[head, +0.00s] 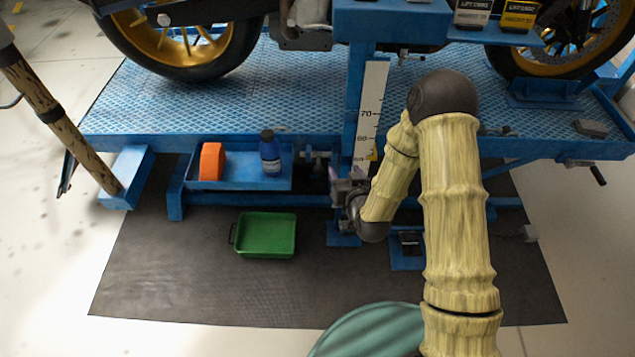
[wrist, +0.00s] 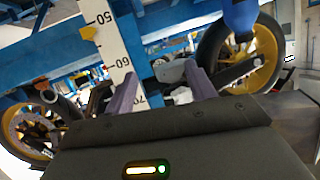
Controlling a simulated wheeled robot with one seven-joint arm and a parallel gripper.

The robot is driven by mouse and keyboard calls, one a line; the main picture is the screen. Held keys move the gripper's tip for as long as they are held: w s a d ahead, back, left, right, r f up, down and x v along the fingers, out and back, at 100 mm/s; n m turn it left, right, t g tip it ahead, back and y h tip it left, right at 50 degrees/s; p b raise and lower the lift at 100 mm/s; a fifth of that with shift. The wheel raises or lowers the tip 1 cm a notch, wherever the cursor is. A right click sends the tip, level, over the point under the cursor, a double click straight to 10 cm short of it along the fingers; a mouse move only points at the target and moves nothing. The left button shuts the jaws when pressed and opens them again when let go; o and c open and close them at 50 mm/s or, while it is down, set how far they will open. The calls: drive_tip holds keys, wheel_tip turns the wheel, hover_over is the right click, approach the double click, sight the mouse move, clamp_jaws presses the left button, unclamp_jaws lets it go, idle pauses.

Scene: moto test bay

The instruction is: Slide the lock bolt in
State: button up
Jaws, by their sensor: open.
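My gripper (wrist: 161,84) is open, its two purple-grey fingers apart in the wrist view. Between and beyond the fingertips is a grey metal piece (wrist: 171,70) against the blue frame, possibly the lock bolt; I cannot tell for sure, nor how far in it sits. No finger visibly touches it. In the head view my gripper (head: 346,186) is low beside the blue lift post, just below the platform edge. My wrist and arm hide much of that spot.
A white scale (head: 371,105) with a yellow pointer (head: 374,153) runs down the post, close to my arm.

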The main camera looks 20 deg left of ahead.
drive_tip(key=s+a+f+t+b, duration=0.1)
drive_tip(key=s+f+t+b, duration=0.1)
drive_tip(key=f+b, duration=0.3)
drive_tip(key=s+a+f+m+t+y+b, duration=0.1)
drive_tip(key=f+b, duration=0.4)
drive_tip(key=f, duration=0.5)
drive_tip(key=shift+s+a+t, duration=0.4)
drive_tip(key=shift+s+a, duration=0.15)
drive_tip(key=shift+s, duration=0.2)
drive_tip(key=shift+f, duration=0.1)
drive_tip(key=shift+w, duration=0.1)
